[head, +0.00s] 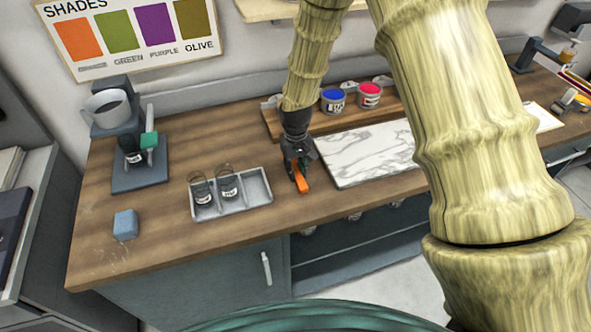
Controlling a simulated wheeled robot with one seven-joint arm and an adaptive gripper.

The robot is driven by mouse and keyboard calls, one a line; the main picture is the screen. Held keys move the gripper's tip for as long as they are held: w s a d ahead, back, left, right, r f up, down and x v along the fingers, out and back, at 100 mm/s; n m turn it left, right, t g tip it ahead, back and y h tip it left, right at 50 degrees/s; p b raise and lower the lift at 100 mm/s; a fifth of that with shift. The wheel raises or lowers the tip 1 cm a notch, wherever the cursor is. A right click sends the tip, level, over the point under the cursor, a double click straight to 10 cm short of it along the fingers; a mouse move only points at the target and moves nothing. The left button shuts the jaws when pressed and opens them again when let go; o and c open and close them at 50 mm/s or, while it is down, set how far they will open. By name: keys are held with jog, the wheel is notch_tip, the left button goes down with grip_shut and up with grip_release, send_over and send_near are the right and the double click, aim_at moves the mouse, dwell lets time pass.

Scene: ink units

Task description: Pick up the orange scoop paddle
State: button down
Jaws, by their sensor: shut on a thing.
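The orange scoop paddle (302,184) is between the fingers of my gripper (298,166). My gripper points down and is shut on the paddle's upper part. The paddle's lower end sticks out below the fingers, over the wooden counter between the grey tray and the marble slab. I cannot tell from this view whether the paddle touches the counter. The part inside the fingers is hidden.
A grey tray (258,190) with glass jars stands left of my gripper. A marble slab (372,152) lies to its right. Blue (333,95) and red (369,90) ink cans stand behind. A blue block (125,224) and a dispenser stand (150,175) are further left.

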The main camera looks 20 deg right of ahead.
jog(key=shift+r, duration=0.1)
jog(key=shift+w+r+b, duration=0.1)
jog(key=shift+r+b, duration=0.8)
jog(key=shift+r, duration=0.25)
jog(key=s+r+b, duration=0.1)
jog(key=s+b, duration=0.1)
jog(key=s, duration=0.3)
jog(key=s+a+b, duration=0.1)
jog(key=s, duration=0.4)
jog(key=s+a+r+b, duration=0.1)
jog(key=s+b, duration=0.1)
jog(key=s, duration=0.4)
jog(key=shift+a+r+b, duration=0.1)
jog(key=shift+r+b, duration=0.2)
jog(key=c, duration=1.9)
grip_release()
grip_shut()
